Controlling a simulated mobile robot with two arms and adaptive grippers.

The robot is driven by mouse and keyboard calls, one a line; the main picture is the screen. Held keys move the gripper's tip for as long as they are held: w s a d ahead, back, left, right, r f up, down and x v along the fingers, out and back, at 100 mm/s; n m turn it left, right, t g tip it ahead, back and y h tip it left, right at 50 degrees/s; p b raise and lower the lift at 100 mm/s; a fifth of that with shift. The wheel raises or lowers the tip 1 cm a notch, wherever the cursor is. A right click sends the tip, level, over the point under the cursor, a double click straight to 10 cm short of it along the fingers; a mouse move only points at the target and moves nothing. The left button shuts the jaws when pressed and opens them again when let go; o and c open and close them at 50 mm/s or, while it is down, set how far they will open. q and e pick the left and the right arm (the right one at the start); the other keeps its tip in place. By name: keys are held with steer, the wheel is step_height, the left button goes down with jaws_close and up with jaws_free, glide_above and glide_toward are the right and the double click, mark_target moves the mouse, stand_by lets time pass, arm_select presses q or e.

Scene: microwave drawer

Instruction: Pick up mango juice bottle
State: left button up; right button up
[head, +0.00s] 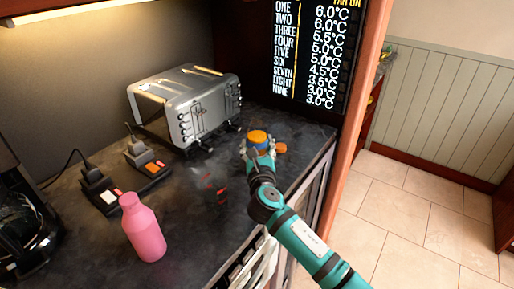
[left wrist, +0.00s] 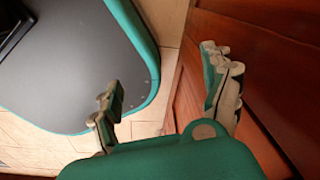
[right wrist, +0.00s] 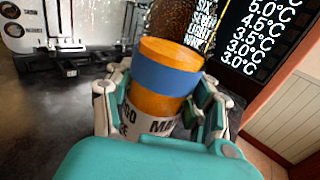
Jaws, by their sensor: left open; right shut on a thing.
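The mango juice bottle (right wrist: 168,80) has an orange top, a blue band and a white label with partly visible dark letters. My right gripper (right wrist: 158,105) is shut around it, with fingers on both sides of its label. In the head view the bottle's orange top (head: 257,136) shows at the right gripper (head: 258,152), over the dark counter near its right edge. The fingers hide its lower part, and I cannot tell whether it touches the counter. My left gripper (left wrist: 163,78) is open and empty, beside brown wood panels and outside the head view.
A silver toaster (head: 190,103) stands behind the bottle on the counter (head: 190,225). A pink bottle (head: 143,230) stands at the front left, near two switched sockets (head: 150,165). A temperature screen (head: 310,50) is behind on the right. A brown speckled thing (right wrist: 178,18) is behind the bottle.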

mark_target(259, 140)
steer(key=shift+r, duration=0.15)
step_height(259, 140, up, 4)
steer(key=shift+f, duration=0.1)
steer(key=s+d+r, duration=0.1)
steer(key=s+d, duration=0.7)
steer(key=s, duration=0.5)
steer(key=shift+s+d, duration=0.2)
steer(key=shift+s, duration=0.15)
stand_by(0.5)
